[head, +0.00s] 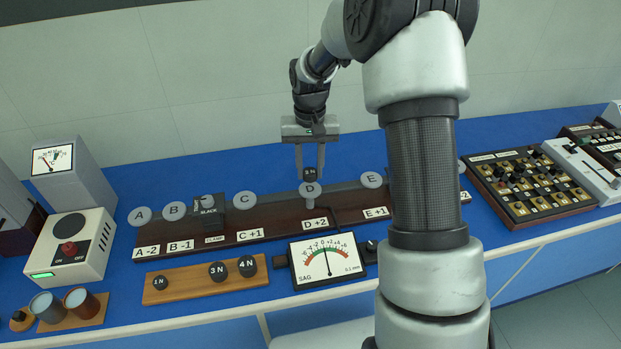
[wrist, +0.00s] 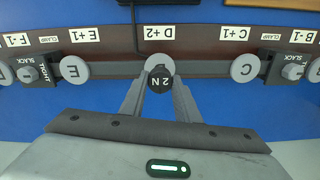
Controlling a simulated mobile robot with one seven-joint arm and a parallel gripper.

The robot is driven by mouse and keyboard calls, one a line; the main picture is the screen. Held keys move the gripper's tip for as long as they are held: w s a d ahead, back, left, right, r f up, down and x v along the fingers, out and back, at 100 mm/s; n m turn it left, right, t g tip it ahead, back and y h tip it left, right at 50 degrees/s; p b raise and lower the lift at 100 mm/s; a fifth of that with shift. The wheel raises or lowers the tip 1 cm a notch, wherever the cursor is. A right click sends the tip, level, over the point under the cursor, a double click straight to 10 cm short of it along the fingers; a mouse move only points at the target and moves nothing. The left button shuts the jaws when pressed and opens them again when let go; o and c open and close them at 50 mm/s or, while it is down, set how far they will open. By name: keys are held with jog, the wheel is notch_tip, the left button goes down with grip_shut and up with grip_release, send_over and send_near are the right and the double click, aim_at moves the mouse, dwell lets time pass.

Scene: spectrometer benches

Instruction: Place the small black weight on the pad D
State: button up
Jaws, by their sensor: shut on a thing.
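The small black weight (head: 310,173), marked 2 N, is between the two fingers of my gripper (head: 310,168), which is shut on it. In the wrist view the same black weight (wrist: 160,80) is upright between the fingertips and overlaps the near edge of pad D (wrist: 157,61). Pad D (head: 311,190) is a round grey disc above the D +2 label. In the head view the weight appears just above and behind the pad's letter. I cannot tell whether it touches the pad.
Pad C (head: 244,201) and pad E (head: 371,180) flank pad D along the dark beam. A clamp marked BLACK or SLACK (head: 208,205) stands between B and C. A wooden rack (head: 190,289) with black weights and a SAG meter (head: 327,262) stand in front.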

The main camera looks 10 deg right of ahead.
aim_at(310, 171)
jog(key=shift+f, duration=1.8)
jog(key=shift+f, duration=0.1)
jog(key=shift+f, duration=0.15)
jog(key=o, duration=1.2)
jog(key=shift+r, duration=0.2)
